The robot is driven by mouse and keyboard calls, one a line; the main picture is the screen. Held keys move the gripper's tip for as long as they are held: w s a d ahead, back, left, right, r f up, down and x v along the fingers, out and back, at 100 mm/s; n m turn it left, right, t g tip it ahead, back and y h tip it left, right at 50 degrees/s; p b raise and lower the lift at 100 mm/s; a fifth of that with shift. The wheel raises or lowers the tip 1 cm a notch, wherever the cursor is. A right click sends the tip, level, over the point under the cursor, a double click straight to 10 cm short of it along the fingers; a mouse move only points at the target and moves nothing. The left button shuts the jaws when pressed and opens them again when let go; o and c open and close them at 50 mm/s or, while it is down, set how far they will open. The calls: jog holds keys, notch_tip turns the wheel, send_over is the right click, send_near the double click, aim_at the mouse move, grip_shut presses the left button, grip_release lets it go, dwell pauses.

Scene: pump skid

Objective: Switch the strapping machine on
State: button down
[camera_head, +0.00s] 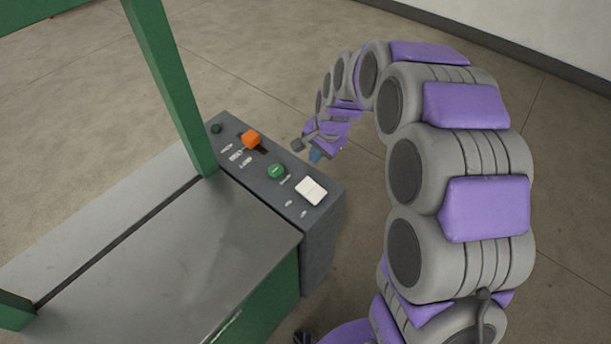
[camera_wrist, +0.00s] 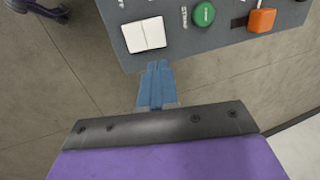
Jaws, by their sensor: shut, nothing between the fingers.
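The strapping machine has a green frame and a grey metal top (camera_head: 190,255). Its dark grey control panel (camera_head: 228,160) is on the right side and also shows in the wrist view (camera_wrist: 185,45). On the panel are a white rocker switch (camera_head: 311,190), a green round button (camera_head: 276,171) and an orange knob (camera_head: 250,139). The wrist view shows the white switch (camera_wrist: 145,34), green button (camera_wrist: 204,14) and orange knob (camera_wrist: 262,20). My gripper (camera_wrist: 157,68) has blue fingers, shut and empty, just off the panel's edge near the white switch. In the head view my gripper (camera_head: 316,155) is beyond the panel.
A green post (camera_head: 170,85) of the machine's arch rises beside the panel. Bare concrete floor (camera_head: 270,60) surrounds the machine, with a wall (camera_head: 560,35) at the back right.

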aim_at(303, 182)
jog(key=shift+a, duration=0.2)
jog(key=shift+w+f, duration=0.1)
jog(key=b+x, duration=0.4)
jog(key=x, duration=0.9)
jog(key=shift+w+f, duration=0.1)
jog(key=shift+f, duration=0.3)
jog(key=shift+r+p, duration=0.1)
jog(key=shift+p, duration=0.2)
